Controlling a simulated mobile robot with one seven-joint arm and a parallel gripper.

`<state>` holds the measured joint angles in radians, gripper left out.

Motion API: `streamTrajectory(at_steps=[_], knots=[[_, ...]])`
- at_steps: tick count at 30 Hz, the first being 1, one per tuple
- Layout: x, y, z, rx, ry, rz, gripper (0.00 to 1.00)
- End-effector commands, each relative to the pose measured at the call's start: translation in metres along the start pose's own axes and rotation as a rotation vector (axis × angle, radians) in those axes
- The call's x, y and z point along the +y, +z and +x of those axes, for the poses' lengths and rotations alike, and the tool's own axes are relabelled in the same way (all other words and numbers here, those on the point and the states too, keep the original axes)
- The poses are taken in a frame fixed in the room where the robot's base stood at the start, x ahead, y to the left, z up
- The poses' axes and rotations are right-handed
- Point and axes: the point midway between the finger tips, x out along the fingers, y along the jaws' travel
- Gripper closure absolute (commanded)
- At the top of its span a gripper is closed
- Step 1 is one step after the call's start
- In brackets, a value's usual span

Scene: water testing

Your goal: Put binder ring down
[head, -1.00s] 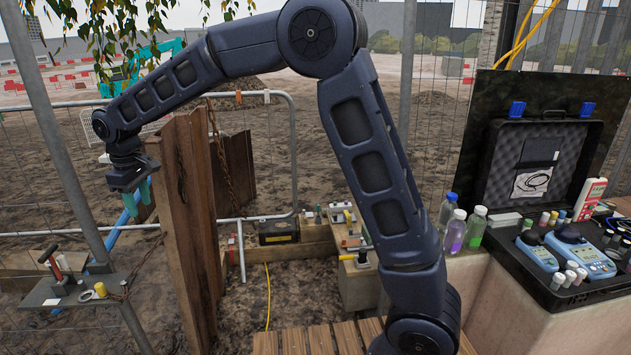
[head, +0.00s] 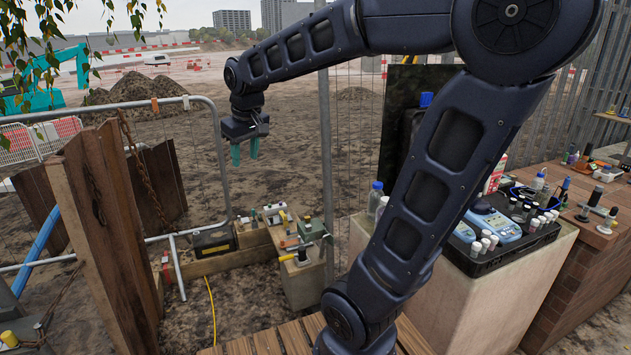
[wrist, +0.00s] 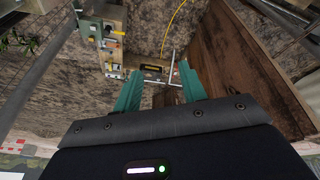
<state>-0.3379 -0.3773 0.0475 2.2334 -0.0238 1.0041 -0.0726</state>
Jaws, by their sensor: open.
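I cannot make out a binder ring in either current view. Most of the left-hand shelf (head: 30,340) lies outside the head view; only its edge with a yellow-topped item (head: 9,338) shows.
A low timber ledge (head: 300,282) holds several small items, near a black box (head: 214,241). A counter (head: 440,300) with an instrument case (head: 500,262) and bottles is at right.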

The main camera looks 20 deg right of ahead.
Motion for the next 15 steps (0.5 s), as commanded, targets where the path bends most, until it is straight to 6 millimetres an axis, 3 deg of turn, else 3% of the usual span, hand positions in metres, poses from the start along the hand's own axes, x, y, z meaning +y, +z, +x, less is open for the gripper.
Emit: streamTrajectory(at_steps=[1,6,12,15], knots=[[0.014,0.019,-0.003,0.012,0.011,0.047,0.59],[0.045,0.078,-0.006,0.044,0.042,0.194,0.59],[0.066,0.142,-0.003,0.082,0.076,0.349,0.59],[0.07,0.164,0.0,0.095,0.088,0.402,0.59]])
